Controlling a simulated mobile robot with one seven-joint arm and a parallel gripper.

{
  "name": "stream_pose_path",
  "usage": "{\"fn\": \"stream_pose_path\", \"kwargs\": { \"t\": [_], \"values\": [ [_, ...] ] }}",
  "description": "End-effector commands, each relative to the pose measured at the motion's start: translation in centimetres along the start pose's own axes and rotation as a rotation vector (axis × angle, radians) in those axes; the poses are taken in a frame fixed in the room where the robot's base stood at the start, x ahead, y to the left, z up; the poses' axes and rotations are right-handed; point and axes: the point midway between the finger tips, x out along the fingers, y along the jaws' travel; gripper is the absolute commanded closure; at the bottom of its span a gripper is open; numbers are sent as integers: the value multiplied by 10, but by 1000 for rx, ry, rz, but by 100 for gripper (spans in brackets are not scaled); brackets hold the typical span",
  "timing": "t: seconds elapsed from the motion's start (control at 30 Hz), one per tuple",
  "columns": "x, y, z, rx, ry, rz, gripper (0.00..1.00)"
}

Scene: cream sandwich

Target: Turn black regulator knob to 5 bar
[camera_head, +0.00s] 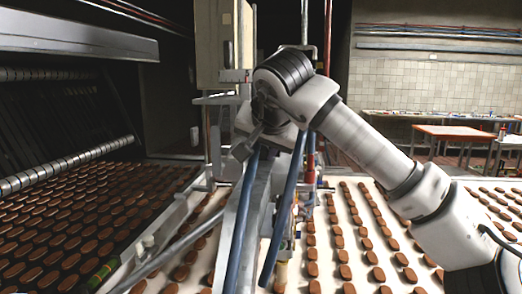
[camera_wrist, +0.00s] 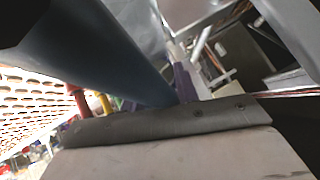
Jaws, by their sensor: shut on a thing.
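In the head view my gripper (camera_head: 247,145) is at the end of the bent arm, beside the grey metal frame and the upper ends of two blue hoses (camera_head: 289,205). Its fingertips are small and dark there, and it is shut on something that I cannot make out. I cannot pick out the black regulator knob or a pressure scale in either view. In the wrist view a thick dark blue tube (camera_wrist: 95,45) crosses from the upper left to the middle. It hides much of the area behind it. A pale plate with a dark grey edge (camera_wrist: 165,120) fills the bottom.
A pale conveyor (camera_head: 325,230) with rows of brown biscuits runs under the arm. A dark machine with rollers (camera_head: 65,165) stands on the left. A tall beige cabinet (camera_head: 215,45) rises behind the frame. Tables (camera_head: 452,133) stand at the back right.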

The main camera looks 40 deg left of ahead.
Motion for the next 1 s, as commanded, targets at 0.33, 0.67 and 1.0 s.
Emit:
{"fn": "stream_pose_path", "kwargs": {
  "t": [0.33, 0.67, 1.0],
  "values": [
    [0, 0, 0, 8, -1, -6, 66],
    [0, 0, 0, 7, -1, -6, 48],
    [-29, 1, 1, 6, 5, -4, 48]
  ]
}}
